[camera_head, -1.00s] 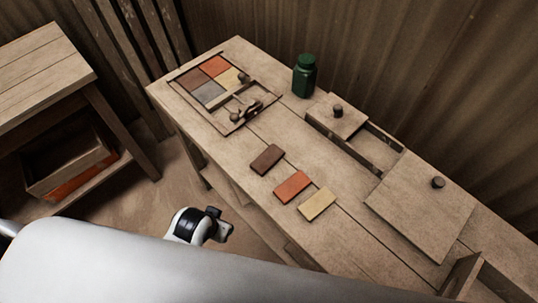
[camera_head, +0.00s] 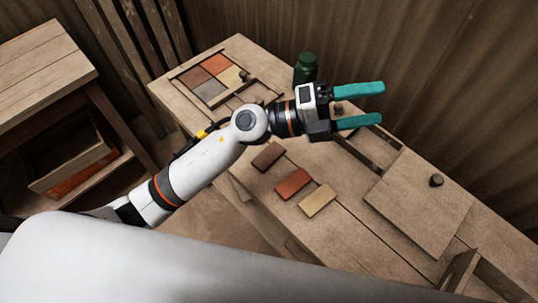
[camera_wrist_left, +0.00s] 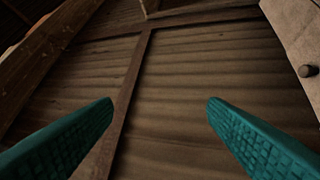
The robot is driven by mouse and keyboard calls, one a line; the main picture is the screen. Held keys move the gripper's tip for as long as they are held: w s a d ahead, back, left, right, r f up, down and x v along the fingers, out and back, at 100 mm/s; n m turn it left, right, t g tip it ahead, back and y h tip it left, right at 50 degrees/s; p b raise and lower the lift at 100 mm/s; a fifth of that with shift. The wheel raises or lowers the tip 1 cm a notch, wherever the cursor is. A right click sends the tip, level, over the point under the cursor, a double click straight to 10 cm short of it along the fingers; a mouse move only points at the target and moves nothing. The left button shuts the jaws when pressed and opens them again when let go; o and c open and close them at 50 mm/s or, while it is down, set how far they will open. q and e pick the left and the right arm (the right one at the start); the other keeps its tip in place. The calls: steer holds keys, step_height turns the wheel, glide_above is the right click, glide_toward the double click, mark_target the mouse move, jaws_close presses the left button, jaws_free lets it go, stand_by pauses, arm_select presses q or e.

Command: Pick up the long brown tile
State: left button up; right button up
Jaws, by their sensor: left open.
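The long brown tile (camera_head: 268,157) lies flat on the wooden workbench (camera_head: 345,230), at the left end of a short row of loose tiles. My left gripper (camera_head: 372,105) has teal fingers, spread apart with nothing between them. It is above the bench, up and to the right of the brown tile in the head view, pointing right. In the left wrist view the open fingers (camera_wrist_left: 160,115) face a corrugated wall, and no tile shows there. My right gripper is not in view.
An orange tile (camera_head: 293,183) and a yellow tile (camera_head: 317,201) lie beside the brown one. A framed tray (camera_head: 183,84) holds several coloured tiles at the back left. A green jar (camera_head: 304,66) and a knobbed lid panel (camera_head: 420,205) are on the bench.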

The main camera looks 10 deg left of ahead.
arm_select(q)
step_height(320, 180, down, 4)
steer(key=s+d+r+m+g+y, duration=0.1)
steer(key=s+d+m+g+y, duration=0.1)
steer(key=m+g, duration=0.2)
steer(key=m+y+p, duration=0.2)
steer(key=m+y, duration=0.2)
steer(key=y, duration=1.5)
glide_above(269, 155)
step_height(269, 155, down, 20)
steer(key=shift+r, duration=0.25)
steer(key=shift+f, duration=1)
step_height(269, 155, down, 4)
steer(key=shift+s+r+p, duration=0.1)
steer(key=shift+r+p, duration=0.1)
steer(key=shift+p, duration=0.65)
steer(key=shift+f, duration=0.45)
steer(key=c, duration=1.1)
